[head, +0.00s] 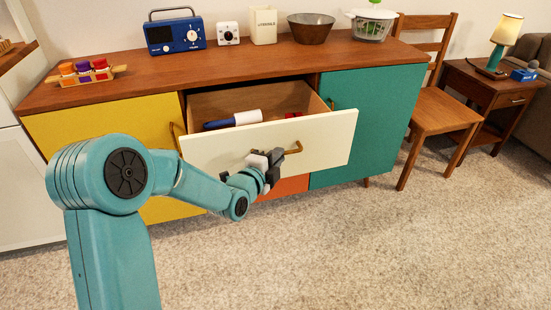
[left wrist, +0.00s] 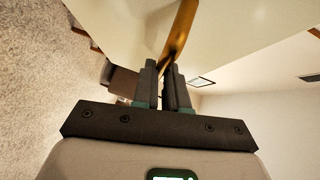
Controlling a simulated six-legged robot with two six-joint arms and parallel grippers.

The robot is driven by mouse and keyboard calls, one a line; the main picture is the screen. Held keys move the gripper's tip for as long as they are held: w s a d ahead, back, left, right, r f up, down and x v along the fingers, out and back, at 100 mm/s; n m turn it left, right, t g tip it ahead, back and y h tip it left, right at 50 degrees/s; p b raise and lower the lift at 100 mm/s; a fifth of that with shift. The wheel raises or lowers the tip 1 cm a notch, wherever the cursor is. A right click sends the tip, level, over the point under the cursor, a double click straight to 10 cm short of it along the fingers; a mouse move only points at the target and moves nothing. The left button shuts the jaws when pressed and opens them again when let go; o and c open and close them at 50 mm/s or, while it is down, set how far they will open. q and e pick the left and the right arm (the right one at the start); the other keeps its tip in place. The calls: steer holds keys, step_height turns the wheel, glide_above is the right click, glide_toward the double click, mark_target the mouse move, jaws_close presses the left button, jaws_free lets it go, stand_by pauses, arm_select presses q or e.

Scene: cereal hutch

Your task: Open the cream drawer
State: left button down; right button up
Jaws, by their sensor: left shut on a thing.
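The cream drawer (head: 325,148) stands pulled well out from the middle of the wooden sideboard. Its inside shows, with a blue and white roll-shaped thing (head: 235,120) and a small red thing (head: 293,115) lying in it. My left gripper (head: 275,160) is at the drawer front, shut on the brass handle (head: 292,149). In the left wrist view the handle (left wrist: 178,35) runs down between the two fingers of the left gripper (left wrist: 165,75), with the cream front behind it. My right gripper is not in view.
A yellow door (head: 100,135) is left of the drawer, a teal door (head: 370,120) right, and an orange front (head: 290,187) below. A radio (head: 175,36), utensil holder (head: 263,26) and bowl (head: 311,27) stand on top. A chair (head: 435,110) is at right. The carpet in front is clear.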

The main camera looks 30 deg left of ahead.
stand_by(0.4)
arm_select(q)
steer(key=c, duration=1.2)
jaws_free()
steer(key=shift+o, duration=0.2)
steer(key=s+r, duration=0.1)
steer(key=s, duration=1)
steer(key=shift+s+d+r+p, duration=0.4)
steer(key=shift+p, duration=0.05)
